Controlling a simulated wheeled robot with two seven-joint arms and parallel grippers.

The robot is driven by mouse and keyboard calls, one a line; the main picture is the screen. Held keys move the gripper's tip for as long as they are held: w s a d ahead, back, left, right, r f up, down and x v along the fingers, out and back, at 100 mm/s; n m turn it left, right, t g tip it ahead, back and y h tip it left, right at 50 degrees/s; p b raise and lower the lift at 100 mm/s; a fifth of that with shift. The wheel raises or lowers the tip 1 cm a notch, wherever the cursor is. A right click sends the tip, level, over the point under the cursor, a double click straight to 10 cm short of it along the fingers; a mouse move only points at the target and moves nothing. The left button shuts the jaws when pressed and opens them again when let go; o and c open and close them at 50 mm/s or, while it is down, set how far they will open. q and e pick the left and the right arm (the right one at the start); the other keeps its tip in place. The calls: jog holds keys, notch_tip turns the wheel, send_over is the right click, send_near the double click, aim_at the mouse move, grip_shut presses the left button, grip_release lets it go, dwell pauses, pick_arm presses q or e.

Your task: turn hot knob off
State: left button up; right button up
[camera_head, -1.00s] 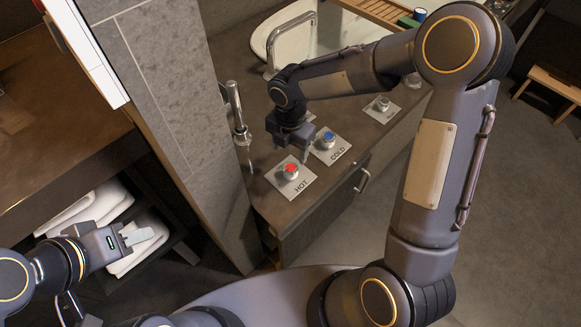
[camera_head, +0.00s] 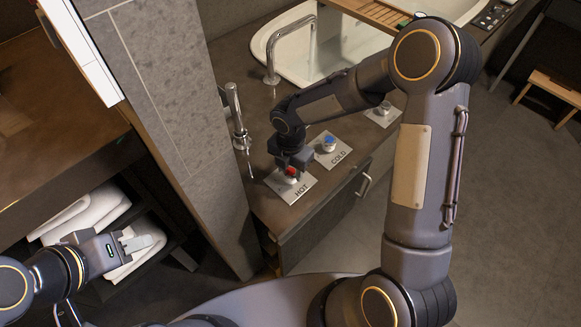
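The red hot knob (camera_head: 291,171) sits on a square plate (camera_head: 298,192) marked HOT, near the front of the counter. My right gripper (camera_head: 293,168) is right over it, with the fingers down around or beside the knob. The gripper body partly hides the knob, and I cannot tell whether the fingers touch it. The blue cold knob (camera_head: 329,142) stands behind and to the right, on a plate marked COLD. My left gripper (camera_head: 137,243) is at the lower left, away from the counter, with its fingers seen from the side.
Water runs from the curved faucet (camera_head: 272,62) into the white basin (camera_head: 300,55). A second, upright tap (camera_head: 237,118) stands left of the hot knob. A third knob (camera_head: 384,108) is further right. A tiled pillar (camera_head: 165,110) rises at the left. White towels (camera_head: 85,213) lie on a low shelf.

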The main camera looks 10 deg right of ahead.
jog(key=c, duration=0.5)
jog(key=shift+m, duration=0.5)
jog(key=m, duration=0.3)
jog(key=shift+b, duration=0.3)
jog(key=m, duration=0.3)
jog(key=shift+m+b, duration=0.3)
jog(key=m, duration=0.5)
jog(key=shift+b, duration=0.4)
jog(key=m, duration=0.5)
